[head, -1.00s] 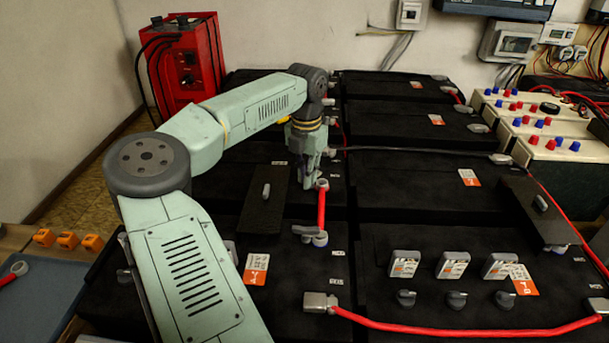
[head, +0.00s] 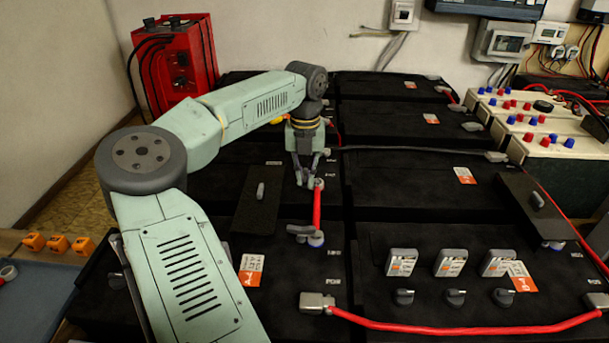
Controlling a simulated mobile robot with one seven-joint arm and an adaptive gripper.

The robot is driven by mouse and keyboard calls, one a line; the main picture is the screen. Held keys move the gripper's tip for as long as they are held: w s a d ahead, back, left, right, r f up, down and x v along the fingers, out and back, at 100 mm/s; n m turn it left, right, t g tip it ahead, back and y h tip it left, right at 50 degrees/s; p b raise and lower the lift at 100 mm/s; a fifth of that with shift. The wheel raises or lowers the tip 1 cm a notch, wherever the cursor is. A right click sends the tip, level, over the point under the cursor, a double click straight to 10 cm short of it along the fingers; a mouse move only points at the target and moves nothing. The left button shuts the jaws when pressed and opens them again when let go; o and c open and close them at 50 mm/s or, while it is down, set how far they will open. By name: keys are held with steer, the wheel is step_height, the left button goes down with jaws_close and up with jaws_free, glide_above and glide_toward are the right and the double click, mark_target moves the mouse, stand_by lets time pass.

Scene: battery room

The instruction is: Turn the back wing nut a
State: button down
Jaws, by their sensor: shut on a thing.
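A short red cable link (head: 317,208) runs front to back across the black battery tops. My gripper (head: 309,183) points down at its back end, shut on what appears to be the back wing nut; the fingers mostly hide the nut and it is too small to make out.
A dark cover plate with a grey handle (head: 260,192) lies left of my gripper. A black cable (head: 415,150) runs to the right behind it. A long red cable (head: 450,326) crosses the front. A red charger (head: 178,60) stands at back left.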

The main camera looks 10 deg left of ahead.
stand_by(0.3)
steer(key=c, duration=1.7)
jaws_free()
